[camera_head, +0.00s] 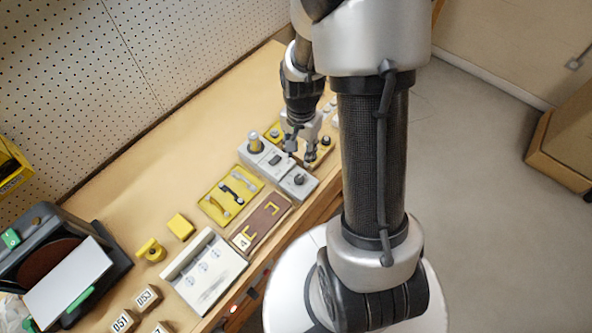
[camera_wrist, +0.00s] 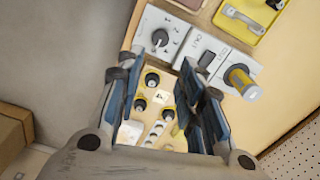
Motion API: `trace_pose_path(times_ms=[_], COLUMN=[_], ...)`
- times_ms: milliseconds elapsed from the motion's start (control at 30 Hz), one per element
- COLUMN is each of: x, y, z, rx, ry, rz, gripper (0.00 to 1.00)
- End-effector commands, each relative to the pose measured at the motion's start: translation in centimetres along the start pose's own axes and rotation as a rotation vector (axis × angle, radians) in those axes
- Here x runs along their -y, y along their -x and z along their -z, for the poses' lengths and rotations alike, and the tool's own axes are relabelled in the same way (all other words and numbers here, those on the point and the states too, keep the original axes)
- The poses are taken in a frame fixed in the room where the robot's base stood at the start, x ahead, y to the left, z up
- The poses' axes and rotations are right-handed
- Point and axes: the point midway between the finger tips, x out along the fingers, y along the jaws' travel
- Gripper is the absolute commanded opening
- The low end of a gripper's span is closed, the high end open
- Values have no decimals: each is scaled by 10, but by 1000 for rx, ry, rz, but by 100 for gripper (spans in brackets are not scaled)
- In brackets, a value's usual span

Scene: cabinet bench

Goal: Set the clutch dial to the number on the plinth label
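A black dial knob with marks around it sits on a grey block at the bench's front edge, in the head view (camera_head: 299,180) and the wrist view (camera_wrist: 160,39). I cannot read its setting. My gripper (camera_head: 298,153) points down behind this block, over a yellowish panel with several black knobs. In the wrist view my gripper (camera_wrist: 158,75) is open, its fingers apart around the view of that panel, with nothing held. A small white label (camera_wrist: 163,97) lies among the knobs; its mark is too small to read surely. A label reading 4 (camera_head: 243,242) is on a brown plate.
A yellow tray (camera_head: 220,207) holds dark and grey handles. A white tray (camera_head: 211,283), number blocks and a dark machine (camera_head: 55,250) are nearer the left. Pegboard backs the bench.

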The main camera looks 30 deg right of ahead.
Motion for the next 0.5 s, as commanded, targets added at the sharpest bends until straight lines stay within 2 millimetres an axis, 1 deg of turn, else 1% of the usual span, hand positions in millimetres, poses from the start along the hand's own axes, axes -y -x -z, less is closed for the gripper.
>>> trace_pose_path(times_ms=[33,100,300,500], x=[-1,-1,-1,-1], y=[-15,-31,-75,-114], z=[-1,-1,-1,-1], rx=[4,5,3,3], ry=[1,1,2,2], rz=[-4,-4,-4,-3], gripper=[34,34,34,34])
